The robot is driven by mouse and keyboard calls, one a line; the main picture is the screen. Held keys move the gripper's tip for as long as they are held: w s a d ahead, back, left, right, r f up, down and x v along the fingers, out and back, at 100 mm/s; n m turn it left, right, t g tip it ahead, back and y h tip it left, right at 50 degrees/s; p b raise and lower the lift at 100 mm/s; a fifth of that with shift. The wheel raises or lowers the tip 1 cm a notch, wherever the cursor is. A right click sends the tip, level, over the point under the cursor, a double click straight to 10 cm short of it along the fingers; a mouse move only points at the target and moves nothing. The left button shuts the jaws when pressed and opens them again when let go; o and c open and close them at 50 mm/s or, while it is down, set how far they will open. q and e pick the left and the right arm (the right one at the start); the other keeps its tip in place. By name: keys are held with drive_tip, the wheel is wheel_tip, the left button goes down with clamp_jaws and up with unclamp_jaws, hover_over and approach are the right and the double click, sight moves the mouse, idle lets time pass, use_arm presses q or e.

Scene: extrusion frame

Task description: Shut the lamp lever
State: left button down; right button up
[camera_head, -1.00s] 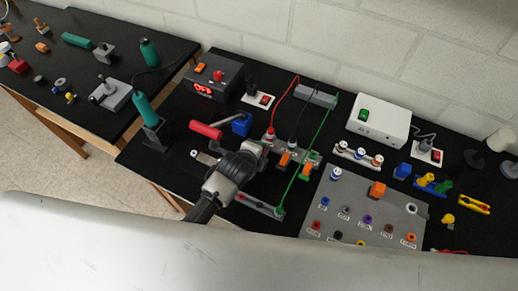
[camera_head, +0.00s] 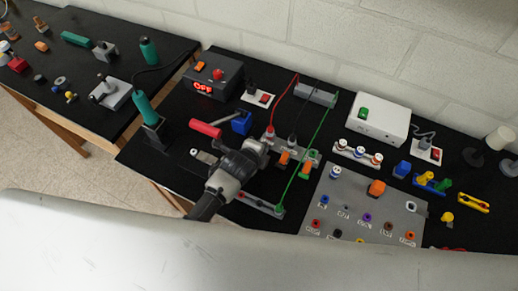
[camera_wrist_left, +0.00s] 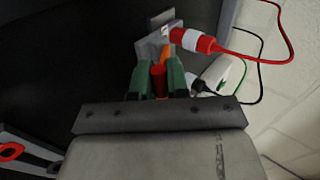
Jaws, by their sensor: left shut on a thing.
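A grey connector block (camera_head: 297,155) with orange levers (camera_head: 283,159) stands mid-table. In the left wrist view my left gripper's green fingers (camera_wrist_left: 158,82) are shut on a red lever tip (camera_wrist_left: 158,80). Just beyond them shows an orange lever (camera_wrist_left: 165,54) on the block, beside the red plug (camera_wrist_left: 193,40). I cannot tell which lever is the lamp's, nor the held lever's exact angle. My right gripper is not in view.
A red-handled tool (camera_head: 206,129) and a blue block (camera_head: 241,123) lie left of the connector. A grey panel (camera_head: 340,205) with several sockets lies to the right. A control box with a red display (camera_head: 214,80) and a white box (camera_head: 378,122) stand behind.

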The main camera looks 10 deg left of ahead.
use_arm(q)
drive_tip(key=f+t+b, duration=0.1)
drive_tip(key=t+b, duration=0.1)
drive_tip(key=b, duration=0.2)
drive_tip(key=f+t+h+b, duration=0.1)
drive_tip(key=f+t+b, duration=0.1)
drive_tip(key=b, duration=0.2)
drive_tip(key=shift+s+a+h+b, duration=0.1)
drive_tip(key=shift+s+h+b, duration=0.2)
drive_tip(key=shift+s, duration=0.05)
drive_tip(key=shift+r+t+b, duration=0.15)
drive_tip(key=shift+t+b, duration=0.25)
drive_tip(key=shift+t, duration=0.1)
drive_tip(key=shift+r, duration=0.1)
drive_tip(key=c, duration=1.1)
unclamp_jaws()
drive_tip(key=b+v, duration=0.1)
drive_tip(key=v, duration=0.9)
drive_tip(key=shift+a+b, duration=0.1)
drive_tip(key=shift+b, duration=0.25)
drive_tip(key=shift+s+a+r, duration=0.1)
drive_tip(key=shift+s, duration=0.3)
